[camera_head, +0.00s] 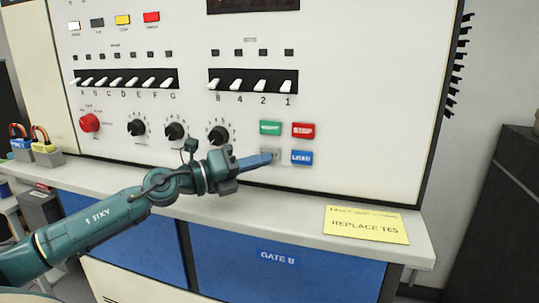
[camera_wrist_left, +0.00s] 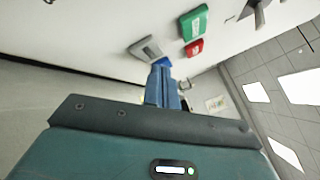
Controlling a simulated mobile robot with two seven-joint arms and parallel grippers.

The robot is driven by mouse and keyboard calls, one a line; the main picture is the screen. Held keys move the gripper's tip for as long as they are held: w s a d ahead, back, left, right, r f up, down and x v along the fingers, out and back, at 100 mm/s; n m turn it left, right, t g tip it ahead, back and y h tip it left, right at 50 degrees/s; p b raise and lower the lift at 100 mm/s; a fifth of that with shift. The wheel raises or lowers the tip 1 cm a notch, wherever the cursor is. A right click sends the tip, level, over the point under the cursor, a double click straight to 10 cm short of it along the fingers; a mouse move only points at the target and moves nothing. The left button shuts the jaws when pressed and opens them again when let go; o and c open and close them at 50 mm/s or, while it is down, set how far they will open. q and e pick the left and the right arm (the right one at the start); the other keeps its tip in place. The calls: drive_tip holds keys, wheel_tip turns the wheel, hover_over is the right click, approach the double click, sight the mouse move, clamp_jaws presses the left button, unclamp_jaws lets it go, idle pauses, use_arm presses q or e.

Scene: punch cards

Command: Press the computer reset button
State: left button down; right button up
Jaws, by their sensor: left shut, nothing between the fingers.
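Four small buttons sit in a square on the white computer panel: a green button (camera_head: 270,129), a red stop button (camera_head: 303,130), a grey button (camera_head: 276,153) and a blue load button (camera_head: 302,157). The green label is blurred and the grey one is mostly hidden, so I cannot tell for sure which says reset. My left gripper (camera_head: 267,159) is shut and empty, its blue fingertips in front of the grey button's lower part. In the left wrist view the fingertips (camera_wrist_left: 161,76) point towards the panel by the grey button (camera_wrist_left: 145,48). I cannot tell whether they touch. My right gripper is not in view.
Knobs (camera_head: 219,135), a red knob (camera_head: 89,122) and rows of white toggle switches (camera_head: 253,82) are on the panel. A ledge (camera_head: 290,205) runs below, with a yellow note (camera_head: 366,225) at its right. Blue cabinet doors (camera_head: 300,270) are underneath.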

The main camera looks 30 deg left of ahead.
use_arm(q)
drive_tip(key=shift+w, duration=0.15)
drive_tip(key=shift+w+a, duration=0.1)
drive_tip(key=shift+w, duration=0.2)
drive_tip(key=shift+w+a+p, duration=0.15)
drive_tip(key=shift+w+p, duration=0.25)
drive_tip(key=shift+p, duration=0.05)
idle(0.7)
drive_tip(key=shift+s, duration=0.1)
drive_tip(key=shift+s+f, duration=0.1)
drive_tip(key=shift+s, duration=0.1)
drive_tip(key=shift+s+d, duration=0.25)
drive_tip(key=shift+s, duration=0.3)
drive_tip(key=shift+b, duration=0.3)
